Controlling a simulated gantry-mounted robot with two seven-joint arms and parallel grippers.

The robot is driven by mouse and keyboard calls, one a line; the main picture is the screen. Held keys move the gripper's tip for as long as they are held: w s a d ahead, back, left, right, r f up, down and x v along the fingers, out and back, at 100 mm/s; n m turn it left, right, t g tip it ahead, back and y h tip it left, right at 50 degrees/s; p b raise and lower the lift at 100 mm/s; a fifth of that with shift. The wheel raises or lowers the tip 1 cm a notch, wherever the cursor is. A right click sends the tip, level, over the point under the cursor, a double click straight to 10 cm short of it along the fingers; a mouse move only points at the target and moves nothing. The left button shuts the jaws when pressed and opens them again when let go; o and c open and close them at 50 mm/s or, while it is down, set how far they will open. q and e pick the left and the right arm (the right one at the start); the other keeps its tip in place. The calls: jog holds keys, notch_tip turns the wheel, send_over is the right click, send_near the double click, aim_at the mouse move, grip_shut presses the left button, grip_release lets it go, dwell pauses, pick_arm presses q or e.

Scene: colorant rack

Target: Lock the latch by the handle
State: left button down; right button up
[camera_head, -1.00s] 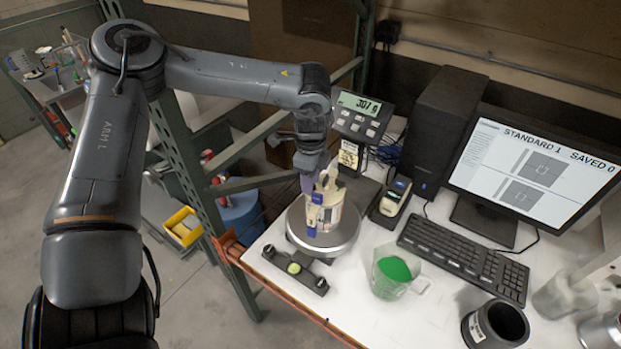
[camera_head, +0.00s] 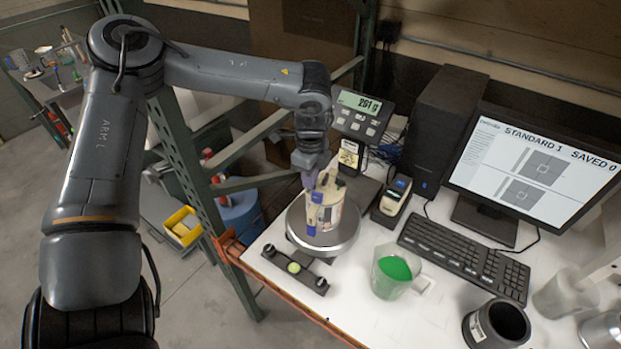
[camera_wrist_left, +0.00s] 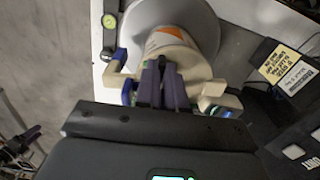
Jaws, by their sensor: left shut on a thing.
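A cream canister (camera_head: 330,210) with a label and blue-and-cream clamp parts stands on the round metal pan of a scale (camera_head: 340,244). The blue latch part (camera_head: 313,215) is on its near left side. In the left wrist view, the canister (camera_wrist_left: 181,55) lies just beyond my fingers, with cream clamp arms to both sides and a blue tab (camera_wrist_left: 120,54) at left. My left gripper (camera_head: 309,182) is at the canister's upper left. Its dark fingertips (camera_wrist_left: 163,78) are close together on the handle, which they mostly hide. My right gripper is out of view.
A cup with green liquid (camera_head: 391,272), a keyboard (camera_head: 463,258) and a black cup (camera_head: 496,325) are to the right. A rack post (camera_head: 190,165) is at left.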

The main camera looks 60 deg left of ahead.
pick_arm(q)
jog(key=m, duration=0.3)
jog(key=shift+b, duration=0.4)
jog(key=m, duration=0.7)
jog(key=shift+m, duration=2.4)
jog(key=c, duration=1.2)
grip_release()
jog(key=shift+r, duration=0.1)
notch_tip(320, 180, up, 11)
jog(key=shift+f, duration=0.15)
